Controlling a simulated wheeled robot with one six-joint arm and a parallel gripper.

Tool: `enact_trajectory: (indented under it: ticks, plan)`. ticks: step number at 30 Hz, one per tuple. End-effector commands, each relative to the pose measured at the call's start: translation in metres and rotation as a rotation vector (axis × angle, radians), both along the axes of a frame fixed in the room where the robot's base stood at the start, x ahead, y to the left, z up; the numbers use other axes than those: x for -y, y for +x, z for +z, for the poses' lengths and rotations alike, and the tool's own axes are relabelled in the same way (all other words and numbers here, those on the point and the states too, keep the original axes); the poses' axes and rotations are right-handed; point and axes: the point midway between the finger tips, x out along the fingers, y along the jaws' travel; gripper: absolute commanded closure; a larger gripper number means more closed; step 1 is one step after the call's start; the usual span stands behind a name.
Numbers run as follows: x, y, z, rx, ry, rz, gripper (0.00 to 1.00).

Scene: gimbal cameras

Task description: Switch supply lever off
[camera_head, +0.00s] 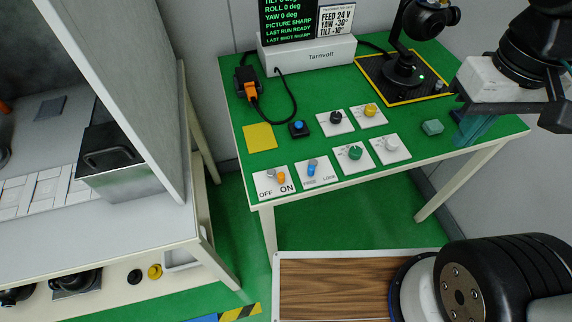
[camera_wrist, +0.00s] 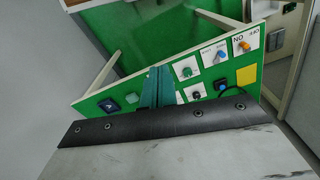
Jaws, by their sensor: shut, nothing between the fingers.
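The supply lever is the orange lever (camera_head: 281,177) on the white OFF/ON plate (camera_head: 264,188) at the table's front left corner. Its orange end lies on the ON side. In the wrist view the orange lever (camera_wrist: 244,46) shows at the upper right, with the picture turned round. My gripper (camera_head: 468,138) hangs at the table's right side, well apart from the lever. Its teal fingers (camera_wrist: 158,86) are shut together with nothing between them.
Beside the lever stands a blue FREE/LOCK switch (camera_head: 312,168). A teal block (camera_head: 432,127) lies near my gripper. A tall grey panel (camera_head: 120,80) stands left.

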Motion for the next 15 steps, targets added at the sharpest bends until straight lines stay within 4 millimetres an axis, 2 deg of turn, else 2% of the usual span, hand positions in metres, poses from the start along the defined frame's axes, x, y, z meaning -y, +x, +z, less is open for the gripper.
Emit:
enact_trajectory:
  ticks: [7, 15]
  plan:
    - [-0.033, 0.037, -0.024, -0.153, 0.025, 0.044, 1.0]
    - [-0.08, 0.081, -0.059, -0.275, 0.051, -0.017, 1.0]
